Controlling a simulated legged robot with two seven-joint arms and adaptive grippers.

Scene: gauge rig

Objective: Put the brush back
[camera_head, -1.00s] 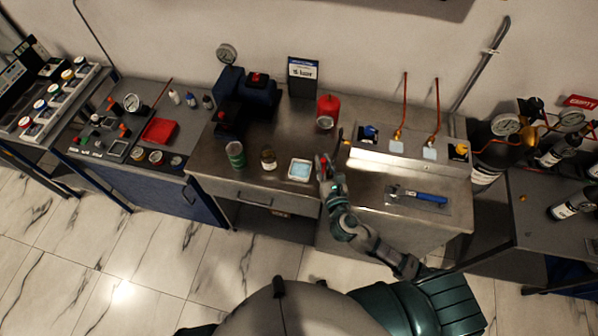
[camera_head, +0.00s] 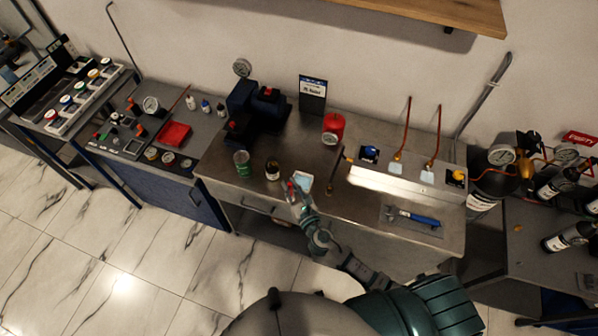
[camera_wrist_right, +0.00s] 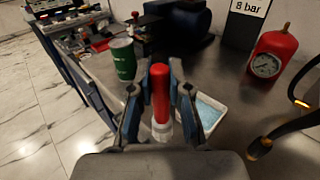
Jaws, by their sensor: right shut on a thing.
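My right gripper (camera_head: 293,189) is over the front left part of the small white tray (camera_head: 305,178) on the steel bench. In the right wrist view, my right gripper (camera_wrist_right: 160,95) is shut on an upright red-handled thing (camera_wrist_right: 160,88), which I take for the brush; its lower end looks pale. Its red part also shows small in the head view (camera_head: 291,186). The tray (camera_wrist_right: 212,108) lies just right of the fingers in the wrist view and is partly hidden by them. My left gripper is not in view.
A raised steel block with copper tubes (camera_head: 400,178) is to the right. A blue-handled tool (camera_head: 414,217) lies at the front right.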

